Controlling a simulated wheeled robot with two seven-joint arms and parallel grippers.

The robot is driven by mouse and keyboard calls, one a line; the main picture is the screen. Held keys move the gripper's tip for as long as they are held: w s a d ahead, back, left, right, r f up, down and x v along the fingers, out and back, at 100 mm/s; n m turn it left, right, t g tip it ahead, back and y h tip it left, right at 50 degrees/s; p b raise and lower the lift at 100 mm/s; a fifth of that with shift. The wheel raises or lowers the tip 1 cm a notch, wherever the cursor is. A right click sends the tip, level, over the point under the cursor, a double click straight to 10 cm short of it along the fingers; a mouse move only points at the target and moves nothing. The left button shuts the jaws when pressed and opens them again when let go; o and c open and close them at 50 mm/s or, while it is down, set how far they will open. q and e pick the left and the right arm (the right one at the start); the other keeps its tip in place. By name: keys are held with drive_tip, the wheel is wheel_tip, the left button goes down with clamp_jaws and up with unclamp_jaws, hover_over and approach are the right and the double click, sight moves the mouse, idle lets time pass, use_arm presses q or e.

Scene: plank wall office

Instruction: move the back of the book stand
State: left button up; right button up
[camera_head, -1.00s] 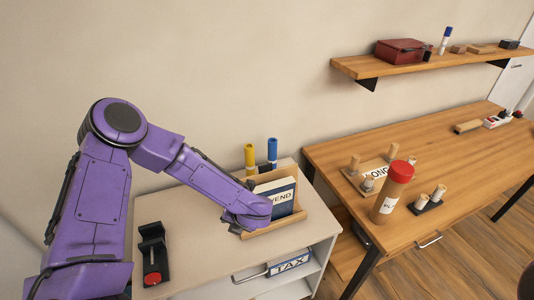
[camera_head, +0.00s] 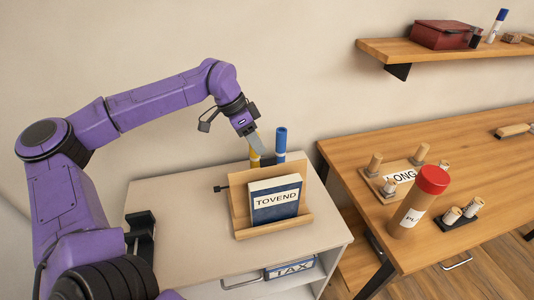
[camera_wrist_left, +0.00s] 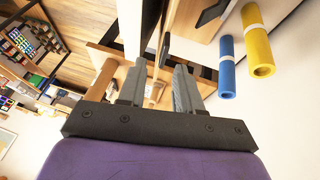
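The wooden book stand (camera_head: 240,212) sits on the pale cabinet top in the head view, with a tilted back and a front ledge. A dark blue book labelled TOVEND (camera_head: 274,200) leans in it and hides much of the back. A small black knob (camera_head: 219,188) sticks out at the stand's left side. My left gripper (camera_head: 259,145) is above and behind the stand's back, pointing down, beside the yellow and blue cylinders. In the left wrist view its two fingers (camera_wrist_left: 158,88) are apart, with nothing visibly gripped. My right gripper is out of view.
A blue cylinder (camera_head: 281,142) and a yellow cylinder (camera_head: 254,158) stand behind the book stand, close to my left gripper. A black holder (camera_head: 140,228) is at the cabinet's left. The wooden desk (camera_head: 345,155) is at right, with a red-capped tube (camera_head: 418,202).

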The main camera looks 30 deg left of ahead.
use_arm(q)
drive_tip(key=x, duration=0.6)
drive_tip(key=shift+w+p, duration=0.2)
drive_tip(key=shift+p, duration=0.2)
drive_tip(key=shift+a, duration=0.1)
clamp_jaws()
idle(0.8)
